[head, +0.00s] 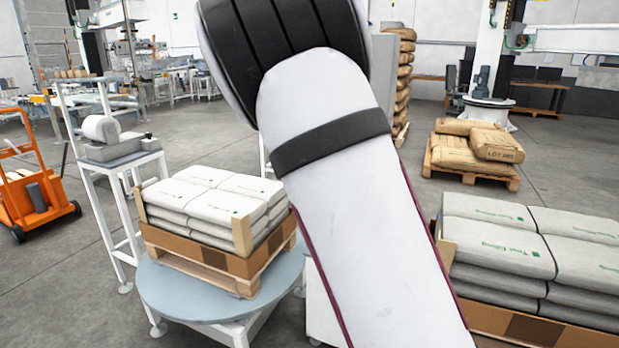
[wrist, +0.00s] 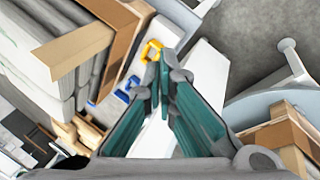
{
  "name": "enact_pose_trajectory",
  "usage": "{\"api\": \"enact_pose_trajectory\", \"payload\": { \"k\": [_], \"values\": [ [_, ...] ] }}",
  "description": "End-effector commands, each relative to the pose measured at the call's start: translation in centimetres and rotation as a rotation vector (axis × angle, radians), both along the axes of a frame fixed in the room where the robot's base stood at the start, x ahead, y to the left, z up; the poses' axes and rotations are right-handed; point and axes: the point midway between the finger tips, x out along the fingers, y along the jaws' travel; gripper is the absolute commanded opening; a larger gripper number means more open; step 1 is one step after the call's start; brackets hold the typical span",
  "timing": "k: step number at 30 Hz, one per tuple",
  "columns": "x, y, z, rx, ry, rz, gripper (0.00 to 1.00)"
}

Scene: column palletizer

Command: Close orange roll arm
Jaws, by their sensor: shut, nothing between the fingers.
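A small orange-yellow bracket-like part (wrist: 151,50) shows in the wrist view, just above and left of my fingertips. It looks like the orange roll arm, but it is small and I cannot tell whether it is open or closed. A blue part (wrist: 127,90) sits below and left of it, by a white surface. My gripper (wrist: 164,80) has teal fingers, shut and empty, with the tips close to the orange part; I cannot tell whether they touch. In the head view my white arm hides the gripper and this spot.
Stacked bags with a cardboard band (wrist: 122,50) stand close on the left in the wrist view. In the head view, a pallet of white bags (head: 222,205) rests on a round grey table (head: 180,295); more bags (head: 530,250) stand right. An orange cart (head: 32,195) is far left.

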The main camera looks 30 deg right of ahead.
Motion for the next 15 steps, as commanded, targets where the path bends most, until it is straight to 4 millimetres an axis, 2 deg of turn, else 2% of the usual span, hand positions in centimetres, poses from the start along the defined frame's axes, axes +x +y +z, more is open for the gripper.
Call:
{"api": "enact_pose_trajectory", "payload": {
  "k": [1, 6, 11, 15],
  "values": [
    [1.1, -1.3, -1.3, -0.065, 0.018, 0.005, 0.0],
    [4.3, -5.3, -2.3, -0.28, 0.042, 0.033, 0.0],
    [8.2, -7.7, -1.6, -0.499, 0.053, 0.098, 0.0],
    [12.4, -8.1, 0.0, -0.698, 0.054, 0.187, 0.0]
  ]
}}
